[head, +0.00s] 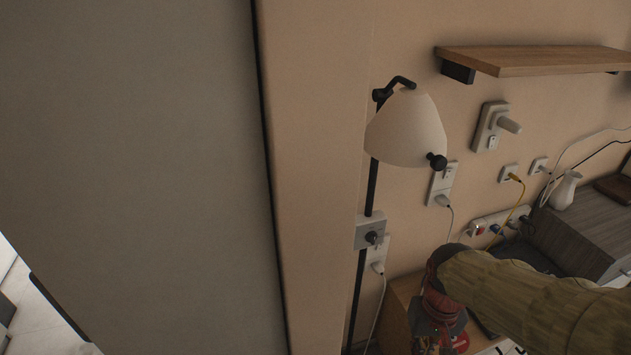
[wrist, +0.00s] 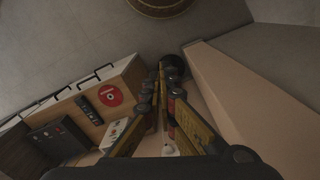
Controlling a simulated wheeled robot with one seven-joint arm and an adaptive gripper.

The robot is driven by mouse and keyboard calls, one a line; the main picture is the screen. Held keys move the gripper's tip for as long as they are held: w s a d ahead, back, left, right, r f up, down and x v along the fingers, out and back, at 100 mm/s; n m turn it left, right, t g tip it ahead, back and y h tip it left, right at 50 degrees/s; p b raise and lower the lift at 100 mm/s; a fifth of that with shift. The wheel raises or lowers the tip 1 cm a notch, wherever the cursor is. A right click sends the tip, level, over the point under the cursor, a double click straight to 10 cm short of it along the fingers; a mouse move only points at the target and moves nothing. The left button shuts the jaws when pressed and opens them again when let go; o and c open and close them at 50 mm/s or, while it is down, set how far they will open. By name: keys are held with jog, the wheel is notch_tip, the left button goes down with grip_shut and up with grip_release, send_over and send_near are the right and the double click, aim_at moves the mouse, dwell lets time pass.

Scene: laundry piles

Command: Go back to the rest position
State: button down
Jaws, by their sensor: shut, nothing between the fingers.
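My gripper (wrist: 161,72) is shut and empty in the wrist view, with its two fingers meeting near the picture's middle. A dark round object (wrist: 174,66) shows just past the fingertips; I cannot tell how far off it is. In the head view my arm comes in from the right edge and bends down at the lower right, in front of a wooden surface. The fingertips are hard to make out there.
A floor lamp (head: 407,130) stands left of my arm by the wall. A wooden shelf (head: 540,60) is above. A grey cabinet (head: 590,225) with a white pitcher (head: 565,190) is behind my arm. The wrist view shows a red disc (wrist: 110,95), a remote (wrist: 88,110) and a basket (wrist: 160,5).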

jog(key=s+a+r+t, duration=0.1)
jog(key=s+r+t, duration=0.1)
jog(key=r, duration=0.5)
jog(key=s+a+r+t, duration=0.1)
jog(key=s+r+t, duration=0.1)
jog(key=r, duration=0.5)
jog(key=shift+s+a+r+n+t+p, duration=0.25)
jog(key=shift+s+a+n+t+p, duration=0.1)
jog(key=shift+t, duration=0.45)
dwell(0.5)
